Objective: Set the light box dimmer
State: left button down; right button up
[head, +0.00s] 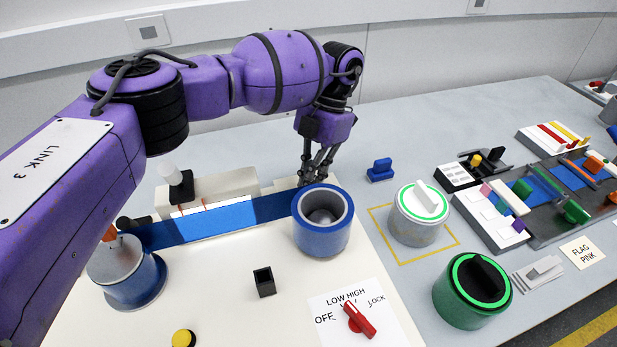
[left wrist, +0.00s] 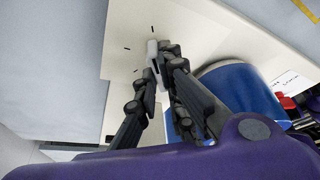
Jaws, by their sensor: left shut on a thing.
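The light box (head: 222,218) is a lit white panel at the left, crossed by a blue strip. My left gripper (head: 314,182) reaches down behind a blue roll (head: 322,243). In the left wrist view its fingers (left wrist: 164,62) are closed on a small light grey knob (left wrist: 152,52), which I take to be the dimmer. Short black marks surround the knob on a cream panel (left wrist: 125,25). The fingers partly hide the knob, and its exact setting cannot be read. In the head view the roll hides the knob.
The blue roll (left wrist: 240,90) stands close beside the fingers. A red selector switch (head: 358,318) marked OFF, LOW, HIGH and LOCK is at the front. A grey canister (head: 415,228) and a green-rimmed one (head: 470,305) stand right. Free table lies behind the small blue block (head: 380,170).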

pick_arm(q)
jog(key=shift+m, duration=0.6)
jog(key=c, duration=1.9)
grip_release()
jog(key=shift+o, duration=0.2)
jog(key=v, duration=1.2)
jog(key=shift+d, duration=0.15)
jog(key=shift+s+f, duration=0.1)
